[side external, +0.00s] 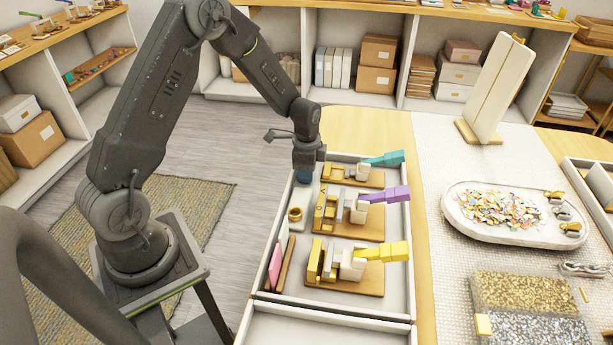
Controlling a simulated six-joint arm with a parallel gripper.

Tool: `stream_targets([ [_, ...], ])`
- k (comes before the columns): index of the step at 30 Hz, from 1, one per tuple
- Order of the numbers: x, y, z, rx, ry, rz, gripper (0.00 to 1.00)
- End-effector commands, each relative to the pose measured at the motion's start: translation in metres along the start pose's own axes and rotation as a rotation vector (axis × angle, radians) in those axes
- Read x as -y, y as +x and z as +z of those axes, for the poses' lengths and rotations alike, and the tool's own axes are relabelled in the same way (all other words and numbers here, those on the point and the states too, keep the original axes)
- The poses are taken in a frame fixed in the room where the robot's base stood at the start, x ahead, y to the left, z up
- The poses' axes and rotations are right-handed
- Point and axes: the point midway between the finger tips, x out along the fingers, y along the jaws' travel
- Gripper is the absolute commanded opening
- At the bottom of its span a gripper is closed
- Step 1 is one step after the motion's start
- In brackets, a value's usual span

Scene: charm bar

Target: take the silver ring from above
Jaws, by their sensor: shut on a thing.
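My gripper (307,163) points straight down at the far left corner of the white divided tray (262,278). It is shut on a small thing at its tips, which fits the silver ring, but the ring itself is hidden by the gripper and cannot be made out. A dark bluish patch shows low at the gripper's end. A gold ring-shaped piece (295,215) stands in the tray's left strip, nearer the camera and apart from my gripper.
Close on the right are wooden boards with clamps with teal (383,160), purple (385,195) and yellow (383,252) handles. A pink piece (275,263) leans in the tray. A bead tray (450,213) and a tall white stand (493,88) are farther right.

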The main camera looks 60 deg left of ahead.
Motion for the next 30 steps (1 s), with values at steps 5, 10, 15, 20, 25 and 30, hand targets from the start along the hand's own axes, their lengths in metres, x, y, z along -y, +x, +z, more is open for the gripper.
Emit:
stream_targets([
  [5, 0.0, -0.009, 0.0, -0.001, 0.0, -0.002, 0.15],
  [10, 0.0, -0.018, 0.0, -0.001, 0.0, -0.002, 0.15],
  [15, 0.0, -0.028, 0.0, -0.001, 0.0, -0.001, 0.15],
  [20, 0.0, -0.037, 0.0, 0.0, 0.0, -0.001, 0.15],
  [25, 0.0, -0.047, 0.0, -0.001, 0.0, -0.002, 0.15],
  [30, 0.0, -0.056, 0.0, -0.001, 0.0, -0.002, 0.15],
])
